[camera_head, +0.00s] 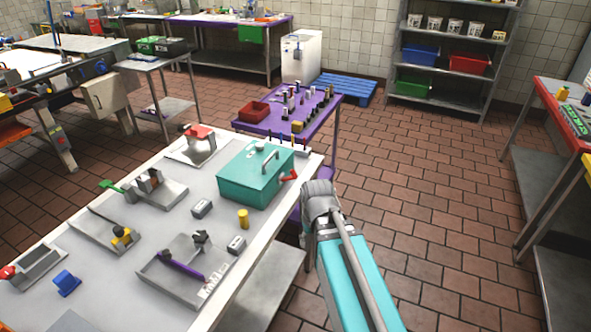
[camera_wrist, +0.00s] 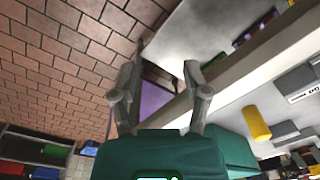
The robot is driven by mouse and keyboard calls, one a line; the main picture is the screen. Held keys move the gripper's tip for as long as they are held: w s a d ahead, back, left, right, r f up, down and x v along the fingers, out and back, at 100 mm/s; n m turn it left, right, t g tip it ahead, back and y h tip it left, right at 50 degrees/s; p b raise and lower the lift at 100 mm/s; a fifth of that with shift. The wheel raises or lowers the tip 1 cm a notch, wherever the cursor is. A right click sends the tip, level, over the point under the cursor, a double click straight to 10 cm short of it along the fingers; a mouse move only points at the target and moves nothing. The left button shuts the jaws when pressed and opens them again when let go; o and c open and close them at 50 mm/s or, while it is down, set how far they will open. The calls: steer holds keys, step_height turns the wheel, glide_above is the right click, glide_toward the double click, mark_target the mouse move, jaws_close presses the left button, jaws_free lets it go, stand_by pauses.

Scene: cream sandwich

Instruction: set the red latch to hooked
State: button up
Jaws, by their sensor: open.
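The red latch (camera_head: 289,175) is a small red lever on the right side of the teal box (camera_head: 248,180), which stands at the right edge of the white table. Its exact setting is too small to tell. My gripper (camera_head: 318,192) is just right of the box, beyond the table edge, apart from the latch in the picture. In the wrist view my gripper (camera_wrist: 161,76) has its two grey fingers spread with nothing between them. Part of the teal box (camera_wrist: 232,150) shows there behind the right finger. I cannot make out the latch in the wrist view.
A yellow cylinder (camera_head: 243,219) and small grey blocks stand near the box. A grey tray (camera_head: 160,278) with a purple handle lies at the front. A purple table (camera_head: 325,118) with small items stands behind. The tiled floor (camera_head: 430,200) to the right is clear.

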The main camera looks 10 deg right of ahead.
mark_target(293, 171)
steer(key=w+d+r+n+t+y+p, duration=0.1)
steer(key=w+r+n+p, duration=0.4)
steer(key=w, duration=0.7)
steer(key=w+d+r+n+t+y+p, duration=0.1)
steer(key=w+d+r+n+y+p, duration=0.1)
steer(key=w+r+n+p, duration=0.3)
steer(key=w+r+p, duration=0.4)
steer(key=w+r, duration=0.3)
steer(key=shift+d+t+p, duration=0.3)
steer(key=shift+d+p, duration=0.1)
steer(key=shift+w+f, duration=0.1)
steer(key=shift+f, duration=0.05)
steer(key=b+x, duration=1.2)
steer(key=x, duration=0.1)
steer(key=shift+a+f+b, duration=0.2)
steer(key=shift+b, duration=0.2)
